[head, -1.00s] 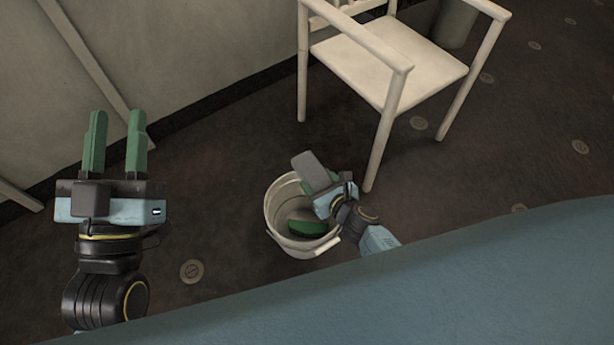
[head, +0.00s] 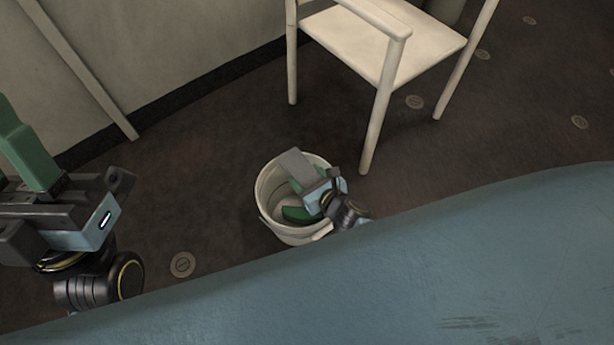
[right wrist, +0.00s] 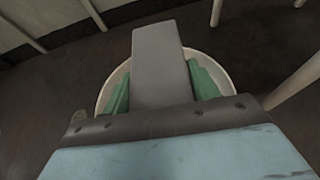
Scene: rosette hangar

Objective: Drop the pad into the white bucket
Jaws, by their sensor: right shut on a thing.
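The pad, a grey flat slab (head: 296,166), is held in my right gripper (head: 306,190). The right wrist view shows the pad (right wrist: 161,65) lengthwise between the two green fingers, reaching past their tips. The white bucket (head: 272,229) stands upright on the floor. My right gripper and the pad overlap its mouth in the head view. The bucket's rim (right wrist: 104,92) shows around the fingers in the wrist view; the pad hides much of the mouth. How deep the pad sits is unclear. My left gripper (head: 22,158) is at the left edge, partly cut off, its fingers apart and empty.
A white chair (head: 375,50) stands behind and right of the bucket, one leg close to it. A pale wall (head: 190,40) runs along the back left. Dark floor left of the bucket is clear. A blue surface (head: 450,260) fills the lower right.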

